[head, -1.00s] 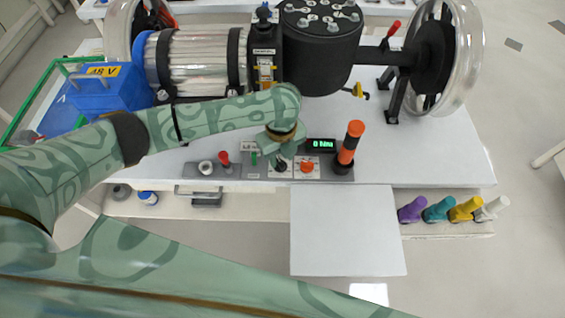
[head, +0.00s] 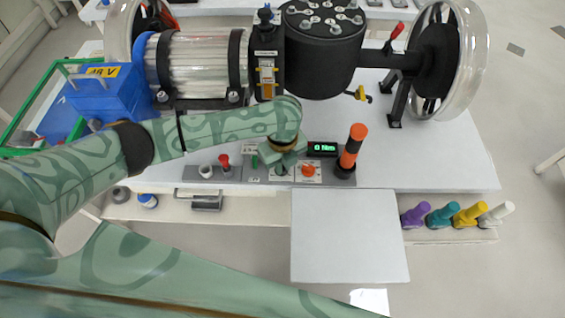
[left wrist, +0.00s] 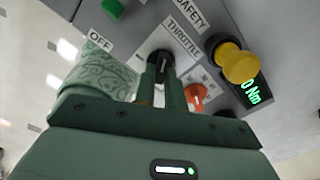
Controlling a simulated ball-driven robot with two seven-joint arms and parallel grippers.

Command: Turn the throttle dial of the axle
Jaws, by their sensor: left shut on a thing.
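The throttle dial (left wrist: 161,66) is a black knob on a white plate below the label THROTTLE in the left wrist view. My left gripper (left wrist: 166,78) is shut on it, with one finger on each side. In the head view my left gripper (head: 283,162) reaches down onto the control panel (head: 254,180), and the hand hides most of the dial. The axle (head: 376,60) lies behind the panel, with a motor, a black drum and wheels. A display (head: 322,149) with green characters reads 0 Nm. My right gripper is not in view.
An orange knob (head: 308,170) sits close right of the dial, and an orange-black post (head: 352,146) stands beyond it. A red-topped lever (head: 224,162) is on the left. A blue 48 V battery (head: 108,92) stands at the far left. The white shelf (head: 348,236) in front is clear.

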